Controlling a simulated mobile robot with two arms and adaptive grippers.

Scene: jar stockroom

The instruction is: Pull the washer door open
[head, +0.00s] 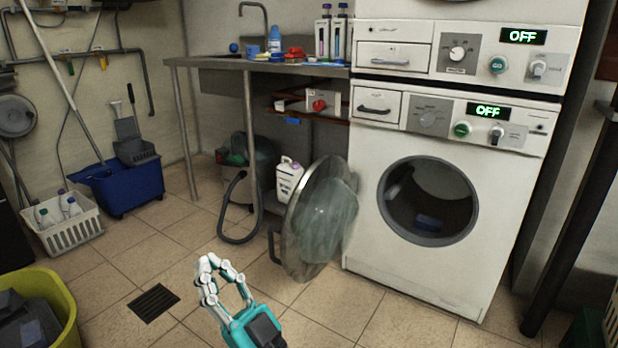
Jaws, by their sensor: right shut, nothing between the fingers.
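The lower washer (450,240) is white, with a round dark drum opening (428,202) that shows uncovered. Its round glass door (318,217) with a grey rim stands swung wide open to the left of the opening. A dark handle (272,247) sits on the door's left edge. My right gripper (208,262) is in front of the door, to its lower left and apart from the handle. Its fingers meet at the tips and hold nothing. My left gripper is not in view.
A second machine (480,50) is stacked above; both displays read OFF. A metal counter (250,65) with bottles stands behind. A white jug (288,180) is behind the door. A blue bucket (130,190), white basket (70,232) and yellow bin (62,290) stand left. The tiled floor between is clear.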

